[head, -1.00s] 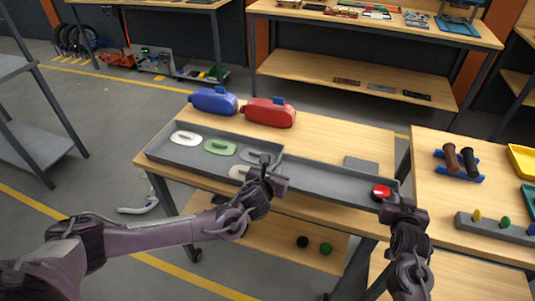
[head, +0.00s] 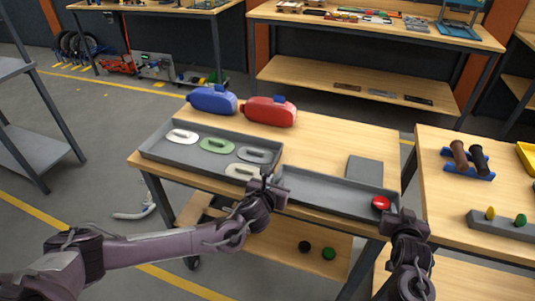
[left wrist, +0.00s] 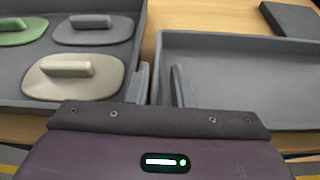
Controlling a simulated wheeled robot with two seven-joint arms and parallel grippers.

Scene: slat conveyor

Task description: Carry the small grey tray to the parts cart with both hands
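The small grey tray (head: 330,190) is at the front right of a wooden worktable (head: 325,140), level or nearly so. I cannot tell whether it rests on the top or hangs just above it. A round red piece (head: 381,202) lies at its right end. My left gripper (head: 267,185) is at the tray's left end; the left wrist view shows its fingers (left wrist: 162,88) on both sides of the tray's left wall (left wrist: 160,52). My right gripper (head: 397,216) is at the right end, its fingers mostly hidden. Both appear shut on the end walls.
A larger grey tray (head: 165,158) with several handled pieces stands close beside the small tray's left end. A blue container (head: 212,100), a red container (head: 269,111) and a flat grey block (head: 365,170) are behind. Another wooden bench (head: 438,190) stands right, across a narrow gap.

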